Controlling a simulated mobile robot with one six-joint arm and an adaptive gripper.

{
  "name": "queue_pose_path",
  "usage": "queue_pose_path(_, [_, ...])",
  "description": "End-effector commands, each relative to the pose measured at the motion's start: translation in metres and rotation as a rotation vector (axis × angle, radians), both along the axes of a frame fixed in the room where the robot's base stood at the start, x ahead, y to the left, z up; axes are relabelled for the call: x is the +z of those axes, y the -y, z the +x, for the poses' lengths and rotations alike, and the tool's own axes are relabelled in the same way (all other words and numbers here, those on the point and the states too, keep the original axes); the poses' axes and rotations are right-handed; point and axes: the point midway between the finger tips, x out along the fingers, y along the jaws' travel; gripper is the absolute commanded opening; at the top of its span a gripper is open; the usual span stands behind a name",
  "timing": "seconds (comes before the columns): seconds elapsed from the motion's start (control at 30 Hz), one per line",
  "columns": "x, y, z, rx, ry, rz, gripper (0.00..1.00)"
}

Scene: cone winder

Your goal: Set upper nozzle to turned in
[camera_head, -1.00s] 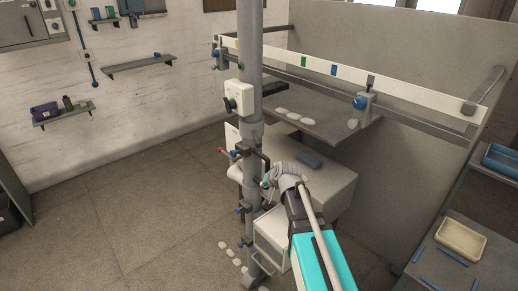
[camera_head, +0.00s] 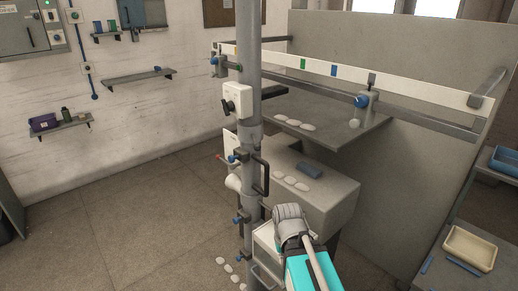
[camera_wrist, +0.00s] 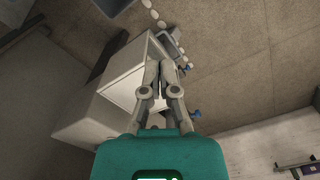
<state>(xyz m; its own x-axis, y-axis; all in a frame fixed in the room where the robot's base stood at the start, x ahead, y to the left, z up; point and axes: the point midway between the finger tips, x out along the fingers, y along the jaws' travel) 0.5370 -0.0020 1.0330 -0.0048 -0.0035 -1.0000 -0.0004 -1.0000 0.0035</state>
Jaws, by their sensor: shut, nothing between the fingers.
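A grey upright pole (camera_head: 249,120) carries several small blue-knobbed fittings. The upper one (camera_head: 233,159) has a red tip pointing left, beside a black handle. A lower one (camera_head: 238,221) and another near the floor also point left. I cannot tell for sure which is the upper nozzle or how it is turned. In the wrist view, my gripper (camera_wrist: 160,75) is shut and empty, in front of a white box (camera_wrist: 135,75). A blue knob (camera_wrist: 196,113) shows right of the fingers. In the head view the fingers are hidden behind my arm, low and right of the pole.
A grey bench (camera_head: 320,190) with pale discs and a blue block stands right of the pole. A long white rail (camera_head: 400,82) with a blue knob (camera_head: 361,102) runs above a grey shelf. A cream tray (camera_head: 470,248) is at right. Floor at left is clear.

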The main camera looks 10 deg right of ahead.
Motion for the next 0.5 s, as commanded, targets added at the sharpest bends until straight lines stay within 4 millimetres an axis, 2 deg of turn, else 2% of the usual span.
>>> queue_pose_path(0.5, [0.023, -0.018, 0.037, -0.047, 0.101, 0.213, 0.00])
